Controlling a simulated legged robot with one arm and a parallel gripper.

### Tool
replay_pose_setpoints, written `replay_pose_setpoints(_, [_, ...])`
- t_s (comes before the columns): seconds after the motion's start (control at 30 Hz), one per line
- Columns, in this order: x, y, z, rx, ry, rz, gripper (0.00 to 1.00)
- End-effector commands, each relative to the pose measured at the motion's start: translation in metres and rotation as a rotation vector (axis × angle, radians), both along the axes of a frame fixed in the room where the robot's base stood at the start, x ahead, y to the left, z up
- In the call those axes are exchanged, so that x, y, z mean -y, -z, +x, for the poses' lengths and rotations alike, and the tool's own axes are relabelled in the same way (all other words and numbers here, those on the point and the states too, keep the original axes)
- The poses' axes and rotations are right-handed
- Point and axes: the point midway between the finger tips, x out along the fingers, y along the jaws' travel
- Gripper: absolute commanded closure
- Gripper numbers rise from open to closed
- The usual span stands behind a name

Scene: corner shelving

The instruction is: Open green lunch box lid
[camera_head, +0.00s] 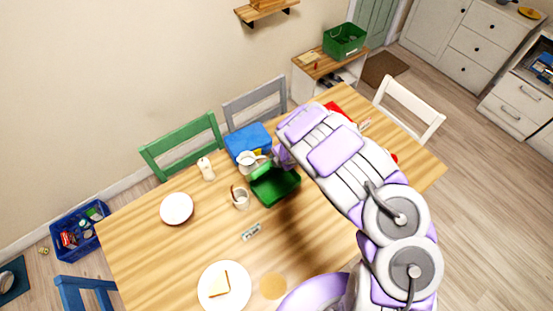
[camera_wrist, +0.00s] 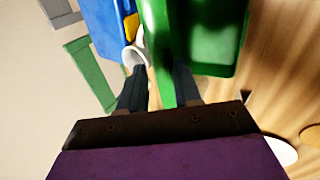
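The green lunch box (camera_head: 275,190) stands on the wooden table, its dark inside showing. Its green lid (camera_head: 262,171) stands raised along the box's left side. In the wrist view the box (camera_wrist: 216,45) is at the upper right and the lid (camera_wrist: 160,45) shows as a steep green strip beside it. My gripper (camera_wrist: 160,85) has its two dark fingers apart, with the lid's edge between them. A thin gap shows between the left finger and the lid. In the head view my gripper (camera_head: 281,158) is at the lid's upper end, partly hidden by my arm.
A blue lunch box (camera_head: 248,140) and a white mug (camera_head: 248,161) stand close behind. A cup with utensils (camera_head: 241,199), a bottle (camera_head: 206,169) and a plate (camera_head: 177,208) are to the left. Chairs line the far side. The table's front right is largely covered by my arm.

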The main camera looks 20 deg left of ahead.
Motion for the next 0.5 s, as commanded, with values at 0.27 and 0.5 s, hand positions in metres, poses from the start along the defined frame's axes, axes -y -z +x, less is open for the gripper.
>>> replay_pose_setpoints(0.27, [0.005,-0.010,-0.004,0.001,0.000,-0.001,0.67])
replay_pose_setpoints(0.5, [0.012,-0.024,-0.008,0.003,0.002,-0.002,0.67])
